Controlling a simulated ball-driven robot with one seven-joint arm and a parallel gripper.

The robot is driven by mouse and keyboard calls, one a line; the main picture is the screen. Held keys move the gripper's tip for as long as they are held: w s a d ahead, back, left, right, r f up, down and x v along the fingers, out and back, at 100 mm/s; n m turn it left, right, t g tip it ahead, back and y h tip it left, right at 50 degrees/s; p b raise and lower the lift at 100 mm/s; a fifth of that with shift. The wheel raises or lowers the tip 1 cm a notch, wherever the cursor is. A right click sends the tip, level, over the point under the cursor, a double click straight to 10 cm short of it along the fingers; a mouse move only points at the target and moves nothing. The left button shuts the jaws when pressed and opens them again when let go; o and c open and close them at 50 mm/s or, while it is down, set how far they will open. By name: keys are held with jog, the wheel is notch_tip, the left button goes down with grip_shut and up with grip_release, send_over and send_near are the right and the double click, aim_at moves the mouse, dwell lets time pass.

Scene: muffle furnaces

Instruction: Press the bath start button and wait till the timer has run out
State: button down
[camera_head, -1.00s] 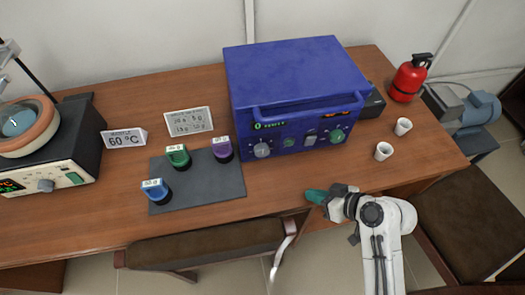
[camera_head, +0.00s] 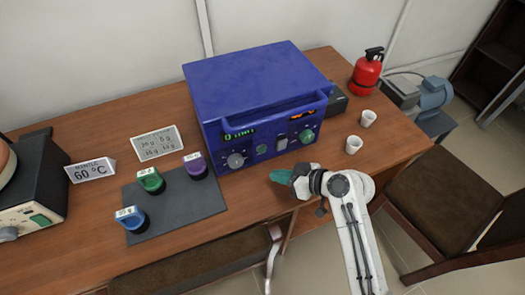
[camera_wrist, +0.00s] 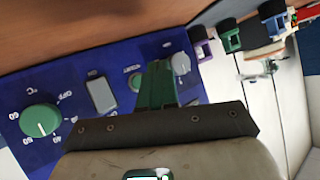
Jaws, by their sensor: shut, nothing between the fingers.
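The blue box-shaped device (camera_head: 255,90) stands on the wooden table. Its front carries a green-lit display (camera_head: 238,133), a grey knob (camera_head: 235,160), a small round green button (camera_head: 262,149), a light switch (camera_head: 282,144) and a green dial (camera_head: 307,136). The green button also shows in the wrist view (camera_wrist: 135,82), partly beside my fingers. My gripper (camera_head: 280,177) is shut and empty, its green fingers apart from the panel in the head view, in front of and below the button. In the wrist view the fingers (camera_wrist: 157,80) appear between button and grey knob (camera_wrist: 180,64). The display's exact reading is unclear.
A dark mat (camera_head: 180,205) with blue, green and purple-topped items lies left. A "60 °C" sign (camera_head: 91,170) and another device (camera_head: 30,195) stand farther left. Two white cups (camera_head: 354,144) and a red canister (camera_head: 367,72) stand right. A chair (camera_head: 445,200) is at the right.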

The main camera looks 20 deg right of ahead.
jog(key=shift+w+b, duration=0.9)
jog(key=shift+w, duration=1.95)
jog(key=shift+w, duration=0.1)
jog(key=shift+w, duration=0.3)
jog(key=shift+w+b, duration=0.4)
jog(key=shift+w, duration=0.1)
dwell(0.4)
jog(key=shift+s, duration=0.2)
jog(key=shift+s+p, duration=0.4)
jog(key=shift+s, duration=0.3)
jog(key=shift+s+p, duration=0.85)
jog(key=shift+s, duration=1.65)
